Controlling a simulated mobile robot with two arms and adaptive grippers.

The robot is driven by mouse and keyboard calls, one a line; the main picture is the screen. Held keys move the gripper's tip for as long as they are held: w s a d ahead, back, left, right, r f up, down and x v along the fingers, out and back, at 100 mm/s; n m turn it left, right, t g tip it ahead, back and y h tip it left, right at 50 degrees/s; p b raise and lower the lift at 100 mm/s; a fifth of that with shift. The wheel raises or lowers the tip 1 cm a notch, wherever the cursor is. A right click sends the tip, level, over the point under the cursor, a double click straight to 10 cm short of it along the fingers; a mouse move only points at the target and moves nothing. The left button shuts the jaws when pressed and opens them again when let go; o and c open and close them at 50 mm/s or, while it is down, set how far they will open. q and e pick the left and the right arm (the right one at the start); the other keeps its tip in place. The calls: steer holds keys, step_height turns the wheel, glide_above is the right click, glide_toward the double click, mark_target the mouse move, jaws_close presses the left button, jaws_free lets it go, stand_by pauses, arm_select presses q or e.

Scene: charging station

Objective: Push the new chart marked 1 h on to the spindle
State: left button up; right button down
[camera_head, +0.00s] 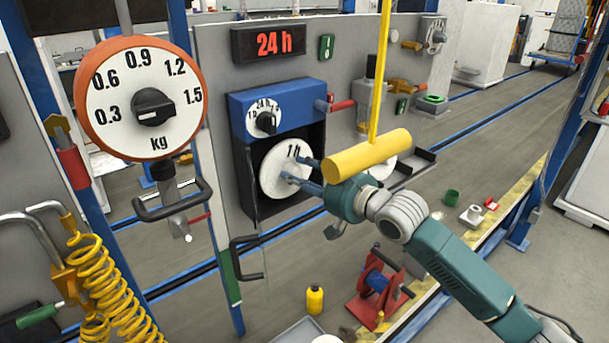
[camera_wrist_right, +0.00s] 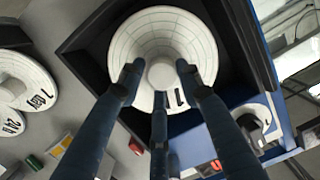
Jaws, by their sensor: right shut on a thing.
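The white round chart marked 1 h (camera_head: 276,181) is upright in front of the black recess of the blue-topped recorder box (camera_head: 285,97). In the right wrist view the same chart (camera_wrist_right: 163,22) faces me, with ring lines and a pale hub at its centre. My right gripper (camera_head: 297,171) is shut on the chart, its dark fingers around the hub; they also show in the right wrist view (camera_wrist_right: 160,76). The spindle is hidden behind the chart, so I cannot tell whether the chart touches it. My left gripper is not in view.
A yellow horizontal bar (camera_head: 367,155) hangs on a yellow cord in front of my right wrist. The recorder's dial (camera_head: 265,119) and a red 24 h display (camera_head: 268,42) are above the chart. Other charts (camera_wrist_right: 28,82) are at the left in the right wrist view.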

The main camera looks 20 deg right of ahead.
mark_target(298, 170)
stand_by(0.5)
steer(key=shift+p, duration=0.9)
stand_by(1.0)
steer(key=shift+r+x, duration=0.2)
steer(key=shift+x, duration=0.8)
steer(key=shift+r+x, duration=0.2)
steer(key=shift+x, duration=0.8)
steer(key=c, duration=1.1)
jaws_free()
steer(key=shift+w, duration=0.15)
steer(key=shift+f, duration=0.1)
steer(key=shift+d, duration=0.1)
steer(key=v, duration=1.2)
